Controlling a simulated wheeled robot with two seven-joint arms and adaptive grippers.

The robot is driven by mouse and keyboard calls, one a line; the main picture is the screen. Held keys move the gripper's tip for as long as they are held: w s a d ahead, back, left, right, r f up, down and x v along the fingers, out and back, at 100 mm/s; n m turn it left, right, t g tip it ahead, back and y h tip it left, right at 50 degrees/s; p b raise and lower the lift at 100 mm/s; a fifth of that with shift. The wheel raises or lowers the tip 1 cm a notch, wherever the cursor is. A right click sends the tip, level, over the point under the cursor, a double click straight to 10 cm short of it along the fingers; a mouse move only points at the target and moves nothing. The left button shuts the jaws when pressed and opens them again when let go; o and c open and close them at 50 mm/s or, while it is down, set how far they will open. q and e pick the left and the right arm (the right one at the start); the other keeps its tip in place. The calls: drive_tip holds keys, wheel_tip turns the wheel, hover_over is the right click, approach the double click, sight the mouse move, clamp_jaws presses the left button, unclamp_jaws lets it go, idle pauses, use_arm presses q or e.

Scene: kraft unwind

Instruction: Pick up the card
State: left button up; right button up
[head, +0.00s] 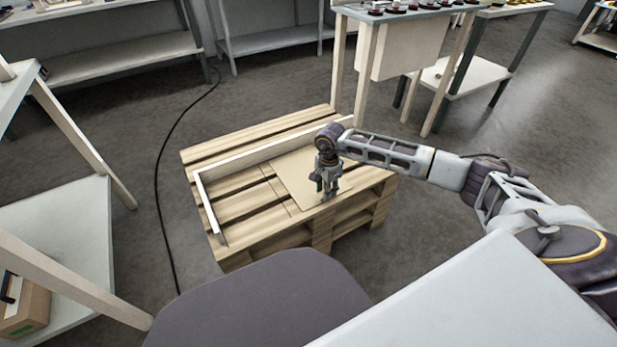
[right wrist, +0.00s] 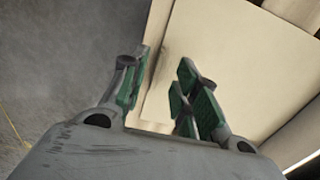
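The card (head: 293,172) is a flat tan sheet lying on the wooden pallet (head: 235,139). My right gripper (head: 328,194) points down at the card's front right part, hiding some of it. In the right wrist view the gripper (right wrist: 165,72) is open, with a gap between its green-padded fingers. The card (right wrist: 230,60) fills much of that view, and its left edge runs close to the left finger. I cannot tell whether the fingers touch the card. My left gripper is not in view.
A pale raised strip (head: 208,208) borders the left and back sides of the pallet top. A black cable (head: 157,180) runs along the floor left of the pallet. A shelf (head: 60,235) stands at left, and a table with dark round items (head: 400,10) stands behind.

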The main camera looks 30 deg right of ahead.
drive_tip(key=shift+s+f+b, duration=0.1)
drive_tip(key=shift+f+b, duration=0.5)
drive_tip(key=shift+f, duration=0.95)
drive_tip(key=shift+c, duration=0.4)
clamp_jaws()
